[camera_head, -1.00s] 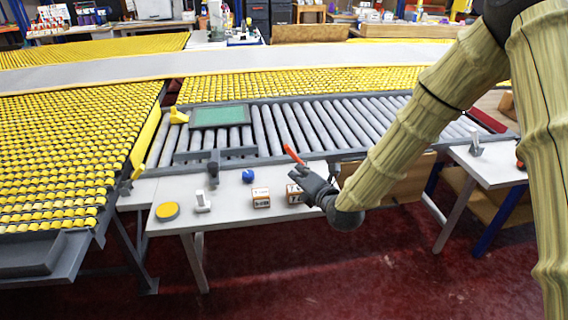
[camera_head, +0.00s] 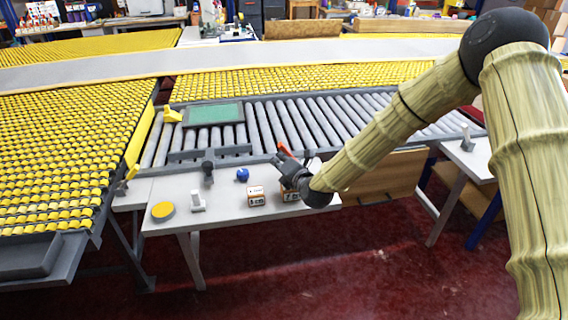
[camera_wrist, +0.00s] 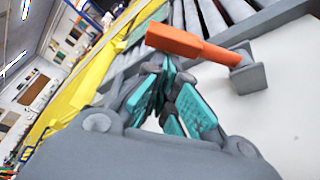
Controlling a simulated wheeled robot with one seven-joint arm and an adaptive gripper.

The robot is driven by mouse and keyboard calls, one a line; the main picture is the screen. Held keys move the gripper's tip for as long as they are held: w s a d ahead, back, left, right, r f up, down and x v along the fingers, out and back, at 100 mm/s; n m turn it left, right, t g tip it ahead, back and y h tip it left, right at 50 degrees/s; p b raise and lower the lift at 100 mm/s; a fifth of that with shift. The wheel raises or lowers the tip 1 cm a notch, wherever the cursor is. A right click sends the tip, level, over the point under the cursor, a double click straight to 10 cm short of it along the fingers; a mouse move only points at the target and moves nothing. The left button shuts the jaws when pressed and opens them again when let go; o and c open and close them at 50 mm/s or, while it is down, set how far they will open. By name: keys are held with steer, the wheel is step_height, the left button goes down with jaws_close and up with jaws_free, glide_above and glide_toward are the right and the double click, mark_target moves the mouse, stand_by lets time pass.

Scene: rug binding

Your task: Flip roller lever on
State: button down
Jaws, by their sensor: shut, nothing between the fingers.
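The orange lever (camera_head: 284,149) stands at the back edge of the white table, beside the roller conveyor. In the wrist view the lever (camera_wrist: 185,43) extends leftward from a grey bracket (camera_wrist: 249,74). My gripper (camera_head: 285,163) is at the lever, above the table's back right part. In the wrist view the gripper's teal-padded fingers (camera_wrist: 164,75) are shut and empty, with their tips just below the lever's orange arm. I cannot tell whether they touch it. In the head view my gripper partly hides the lever's base.
The white table (camera_head: 225,215) also holds a yellow disc (camera_head: 163,211), a white switch (camera_head: 197,202), a grey knob (camera_head: 208,170), a blue knob (camera_head: 242,175) and labelled boxes (camera_head: 256,196). The roller conveyor (camera_head: 330,120) borders it behind. Another lever (camera_head: 467,140) stands right.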

steer(key=shift+w+a, duration=0.2)
steer(key=shift+w, duration=0.2)
